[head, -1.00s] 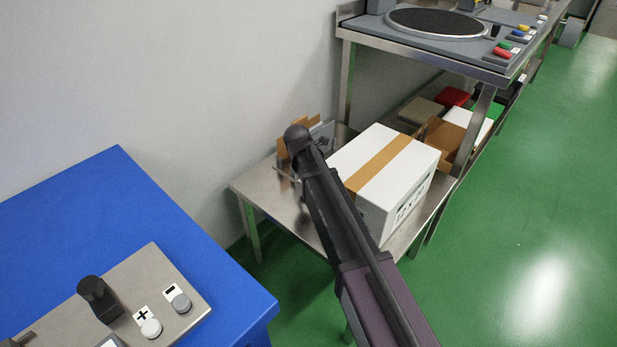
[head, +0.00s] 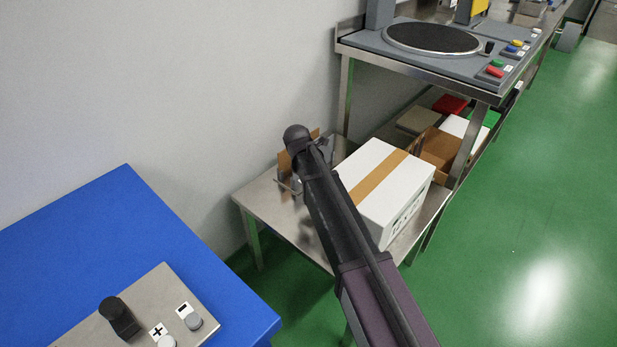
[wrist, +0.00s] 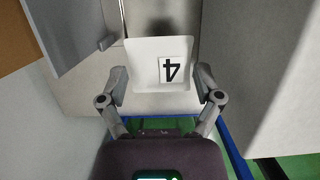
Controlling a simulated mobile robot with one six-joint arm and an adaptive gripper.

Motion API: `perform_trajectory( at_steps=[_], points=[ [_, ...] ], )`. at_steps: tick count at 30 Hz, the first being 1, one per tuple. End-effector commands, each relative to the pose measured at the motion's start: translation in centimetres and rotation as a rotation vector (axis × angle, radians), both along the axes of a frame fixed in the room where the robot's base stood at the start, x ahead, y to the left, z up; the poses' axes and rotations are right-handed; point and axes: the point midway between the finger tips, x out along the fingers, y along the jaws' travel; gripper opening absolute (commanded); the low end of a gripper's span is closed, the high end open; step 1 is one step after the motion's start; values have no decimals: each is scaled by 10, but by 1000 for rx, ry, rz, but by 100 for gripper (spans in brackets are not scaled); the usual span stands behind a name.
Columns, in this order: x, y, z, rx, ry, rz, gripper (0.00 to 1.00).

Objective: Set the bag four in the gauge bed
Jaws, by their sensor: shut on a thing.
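In the wrist view a pale bag with a "4" label (wrist: 160,70) is between the two fingers of my gripper (wrist: 160,88). The fingers press on its left and right sides, and the label appears upside down. In the head view my arm crosses in front of a low steel table, and my gripper (head: 289,186) is mostly hidden by the arm. The bag cannot be made out there. I cannot identify the gauge bed in either view.
A white carton with brown tape (head: 372,205) stands on the low steel table (head: 262,205), right of my arm. A brown board (head: 284,163) is by my wrist. A blue table (head: 110,225) with a button panel (head: 150,300) is at left. Green floor is clear at right.

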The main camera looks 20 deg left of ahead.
Motion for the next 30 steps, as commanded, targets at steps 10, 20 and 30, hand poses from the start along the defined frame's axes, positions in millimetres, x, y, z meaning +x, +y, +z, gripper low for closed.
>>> perform_trajectory(
  at_steps=[10, 20, 30],
  points=[
    [0, 0, 0, 0, 0, 0, 69],
    [0, 0, 5, 0, 0, 0, 69],
    [0, 0, 38, 0, 0, 1, 69]
  ],
)
